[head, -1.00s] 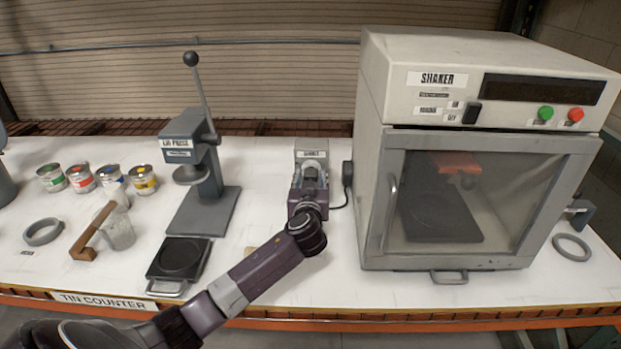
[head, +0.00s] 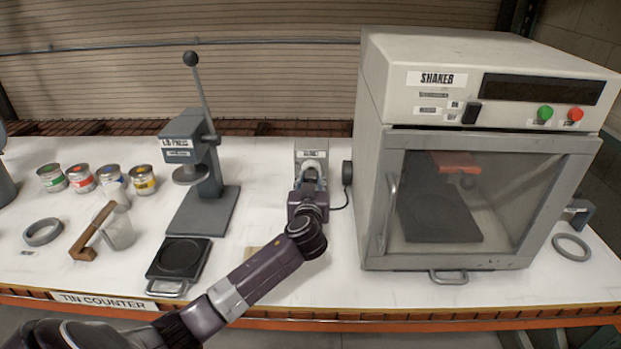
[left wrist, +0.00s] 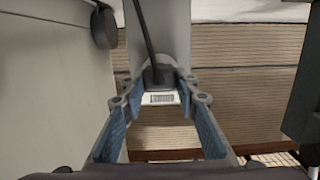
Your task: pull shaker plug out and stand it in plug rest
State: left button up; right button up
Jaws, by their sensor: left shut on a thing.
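My left gripper (head: 312,176) is in front of the grey outlet post (head: 311,158), left of the shaker (head: 375,160). I cannot make out the plug rest for certain. My right gripper is not in view.
A tan block (head: 256,252) lies on the counter, partly behind my left arm. The lid press (head: 200,175) stands left, with a dark plate (head: 180,258) before it. A round dark fitting (head: 347,174) juts from the shaker's left side. The counter front between plate and shaker is mostly clear.

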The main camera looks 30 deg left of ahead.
aim_at(310, 181)
pick_arm(q)
jog(key=shift+s+d, duration=0.15)
jog(key=shift+s, duration=0.1)
jog(key=shift+v, duration=1.65)
jog(key=shift+f, duration=0.15)
jog(key=shift+f+v, duration=0.15)
jog(key=shift+v, duration=0.85)
jog(key=shift+f+v, duration=0.15)
jog(key=shift+v, duration=0.85)
